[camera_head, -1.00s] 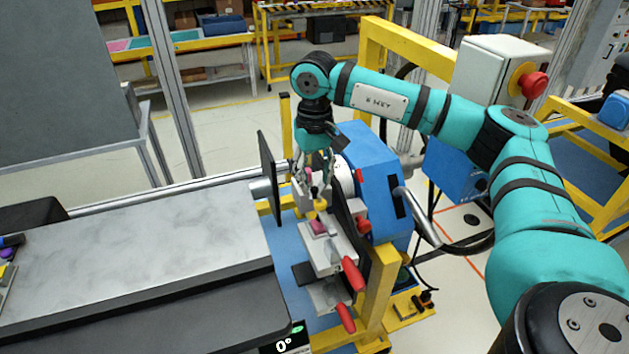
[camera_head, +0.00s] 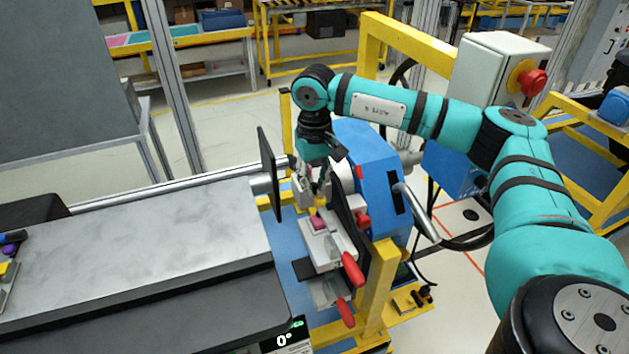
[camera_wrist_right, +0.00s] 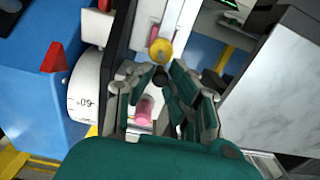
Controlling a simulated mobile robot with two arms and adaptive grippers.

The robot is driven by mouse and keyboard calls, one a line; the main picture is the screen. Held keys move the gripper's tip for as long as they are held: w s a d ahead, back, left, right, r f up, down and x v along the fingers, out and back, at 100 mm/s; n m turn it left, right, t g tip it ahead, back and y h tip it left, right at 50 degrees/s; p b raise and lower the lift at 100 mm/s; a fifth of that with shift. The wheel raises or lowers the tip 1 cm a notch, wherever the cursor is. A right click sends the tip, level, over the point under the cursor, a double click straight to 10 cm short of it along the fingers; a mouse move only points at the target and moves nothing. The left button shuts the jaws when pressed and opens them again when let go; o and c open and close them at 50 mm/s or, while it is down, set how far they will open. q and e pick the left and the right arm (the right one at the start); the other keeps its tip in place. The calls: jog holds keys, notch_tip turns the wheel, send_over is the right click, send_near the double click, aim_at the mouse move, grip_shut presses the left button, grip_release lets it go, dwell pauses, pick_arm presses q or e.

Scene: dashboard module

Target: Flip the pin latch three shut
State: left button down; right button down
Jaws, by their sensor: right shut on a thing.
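The dashboard fixture stands right of the grey table, with a light metal block (camera_head: 322,238) and a magenta piece (camera_head: 318,223) on it. My right gripper (camera_head: 318,200) comes down over the fixture's far end. In the right wrist view its fingers (camera_wrist_right: 162,78) are closed around a small dark knob (camera_wrist_right: 160,84), which seems to belong to a pin latch. A yellow ball knob (camera_wrist_right: 160,49) lies just beyond the fingertips, and a pink piece (camera_wrist_right: 143,110) shows between the fingers. I cannot tell which latch is number three. My left gripper is out of view.
Two red handles (camera_head: 352,270) stick out at the fixture's near end. A dark upright plate (camera_head: 269,172) stands left of the gripper, and a blue housing (camera_head: 372,170) with a white dial (camera_wrist_right: 84,103) stands right. The grey tabletop (camera_head: 140,245) is mostly clear.

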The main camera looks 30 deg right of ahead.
jog(key=shift+w, duration=0.1)
jog(key=shift+w+a+m+b, duration=0.15)
jog(key=shift+w+m+b, duration=0.4)
jog(key=shift+m, duration=0.7)
jog(key=shift+w+a+m+b, duration=0.15)
jog(key=shift+w+m+b, duration=0.35)
jog(key=shift+m, duration=0.8)
jog(key=shift+w+a+m+b, duration=0.15)
jog(key=shift+w+m+b, duration=0.4)
jog(key=shift+m, duration=0.7)
jog(key=shift+w, duration=0.15)
jog(key=c, duration=1.3)
grip_release()
jog(key=shift+o, duration=0.2)
